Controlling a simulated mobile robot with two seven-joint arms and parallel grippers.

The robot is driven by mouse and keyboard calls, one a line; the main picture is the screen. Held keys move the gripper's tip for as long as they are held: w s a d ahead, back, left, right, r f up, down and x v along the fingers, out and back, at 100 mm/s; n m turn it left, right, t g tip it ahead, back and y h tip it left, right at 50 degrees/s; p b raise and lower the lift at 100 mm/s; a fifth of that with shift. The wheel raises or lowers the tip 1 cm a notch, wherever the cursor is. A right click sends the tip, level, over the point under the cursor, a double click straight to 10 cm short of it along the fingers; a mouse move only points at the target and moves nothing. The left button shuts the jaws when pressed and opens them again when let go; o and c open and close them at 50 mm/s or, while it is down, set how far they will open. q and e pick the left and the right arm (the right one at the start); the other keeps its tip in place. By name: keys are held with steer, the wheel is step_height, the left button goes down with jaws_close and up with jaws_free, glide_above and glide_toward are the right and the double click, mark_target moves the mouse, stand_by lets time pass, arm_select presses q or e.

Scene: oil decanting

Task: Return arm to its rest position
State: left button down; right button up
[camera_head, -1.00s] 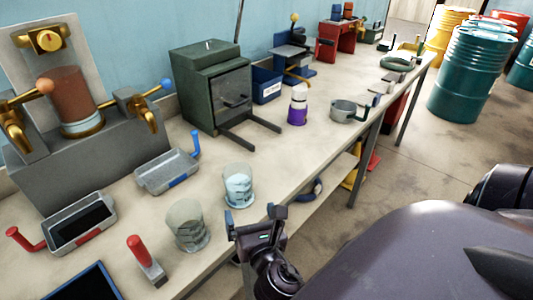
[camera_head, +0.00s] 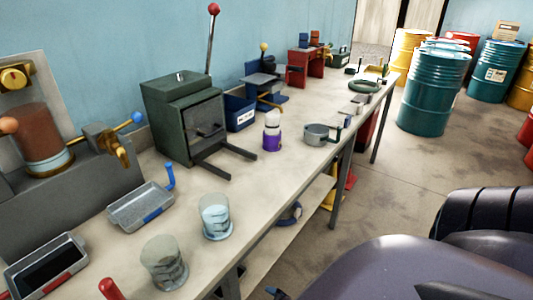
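No gripper shows clearly in the head view. One of my arms, a large dark purple link, fills the lower right corner. A small dark piece with a blue tip (camera_head: 277,293) shows at the bottom edge, and I cannot tell what it is. On the workbench (camera_head: 300,170) stand a beaker of pale blue liquid (camera_head: 215,217) and a second clear beaker (camera_head: 164,264). Both are upright near the front edge, with nothing of mine touching them.
A brass-tap dispenser (camera_head: 45,145), a green press (camera_head: 185,115), a blue-handled tray (camera_head: 142,207) and a red-handled tray (camera_head: 45,266) stand on the bench. A purple-and-white bottle (camera_head: 272,131) and a grey pot (camera_head: 320,135) stand farther along. Drums (camera_head: 433,90) stand beyond clear floor.

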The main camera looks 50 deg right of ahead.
steer(key=shift+s+f+m, duration=0.25)
steer(key=shift+m, duration=0.35)
steer(key=shift+s+f+m, duration=0.25)
steer(key=shift+m, duration=0.35)
stand_by(0.4)
